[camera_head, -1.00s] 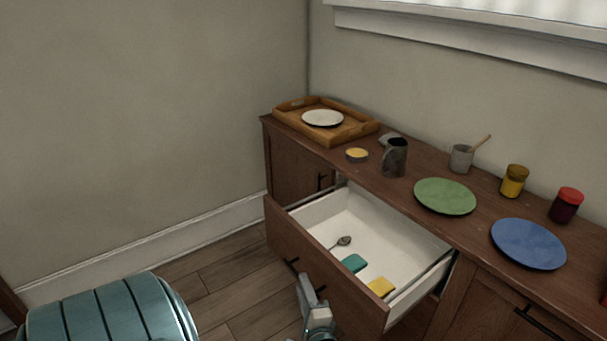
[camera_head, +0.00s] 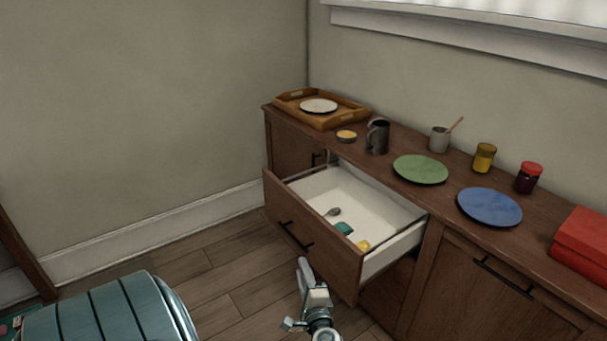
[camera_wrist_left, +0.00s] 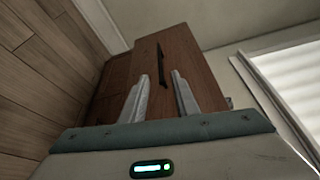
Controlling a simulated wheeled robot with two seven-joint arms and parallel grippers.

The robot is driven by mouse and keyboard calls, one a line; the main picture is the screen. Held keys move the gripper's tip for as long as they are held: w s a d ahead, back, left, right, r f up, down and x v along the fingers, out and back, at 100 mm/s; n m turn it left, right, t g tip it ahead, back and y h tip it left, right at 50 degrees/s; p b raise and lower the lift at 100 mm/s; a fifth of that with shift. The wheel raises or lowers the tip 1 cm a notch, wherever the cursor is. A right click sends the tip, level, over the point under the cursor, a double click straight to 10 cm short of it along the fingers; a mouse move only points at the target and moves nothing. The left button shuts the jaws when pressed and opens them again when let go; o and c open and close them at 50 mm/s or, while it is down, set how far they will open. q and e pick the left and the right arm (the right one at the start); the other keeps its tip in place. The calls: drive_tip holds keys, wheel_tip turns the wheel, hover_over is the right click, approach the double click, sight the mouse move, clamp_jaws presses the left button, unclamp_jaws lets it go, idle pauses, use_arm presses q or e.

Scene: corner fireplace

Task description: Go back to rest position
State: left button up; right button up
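My left gripper (camera_head: 307,285) is in front of the open drawer, low in the head view. It holds nothing. In the left wrist view its two fingers (camera_wrist_left: 160,88) are apart, with the dark drawer handle (camera_wrist_left: 162,68) beyond them, not gripped. The drawer (camera_head: 318,230) of the brown sideboard (camera_head: 455,290) stands pulled out. Inside it lie a spoon (camera_head: 333,211), a small teal item (camera_head: 344,228) and a yellow item (camera_head: 362,245). My right gripper is not in view.
The sideboard top holds a wooden tray (camera_head: 285,105) with a white plate (camera_head: 318,105), a dark mug (camera_head: 378,137), a green plate (camera_head: 420,169), a blue plate (camera_head: 490,207), jars and a red box (camera_head: 582,245). Wooden floor (camera_head: 225,270) is clear left of the drawer.

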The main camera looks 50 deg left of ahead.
use_arm(q)
drive_tip(key=shift+s+d, duration=0.1)
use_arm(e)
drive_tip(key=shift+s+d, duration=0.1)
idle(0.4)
use_arm(q)
drive_tip(key=s+d+f+h+p, duration=0.1)
drive_tip(key=s+d+f+h, duration=0.1)
drive_tip(key=d+f+h, duration=0.65)
drive_tip(key=s+d+f+h+p, duration=0.15)
drive_tip(key=d+f, duration=0.45)
drive_tip(key=f, duration=0.8)
drive_tip(key=s+d+f+n+g+h, duration=0.1)
drive_tip(key=s+d+f+n+h, duration=0.1)
drive_tip(key=s+d+f, duration=0.4)
drive_tip(key=s+d+f+n+g+h+p, duration=0.1)
drive_tip(key=s+d+f+n+h, duration=0.2)
drive_tip(key=s+d+f, duration=0.4)
drive_tip(key=s+d+h, duration=0.1)
drive_tip(key=s+d, duration=0.3)
drive_tip(key=s, duration=0.1)
drive_tip(key=shift+n+g, duration=0.3)
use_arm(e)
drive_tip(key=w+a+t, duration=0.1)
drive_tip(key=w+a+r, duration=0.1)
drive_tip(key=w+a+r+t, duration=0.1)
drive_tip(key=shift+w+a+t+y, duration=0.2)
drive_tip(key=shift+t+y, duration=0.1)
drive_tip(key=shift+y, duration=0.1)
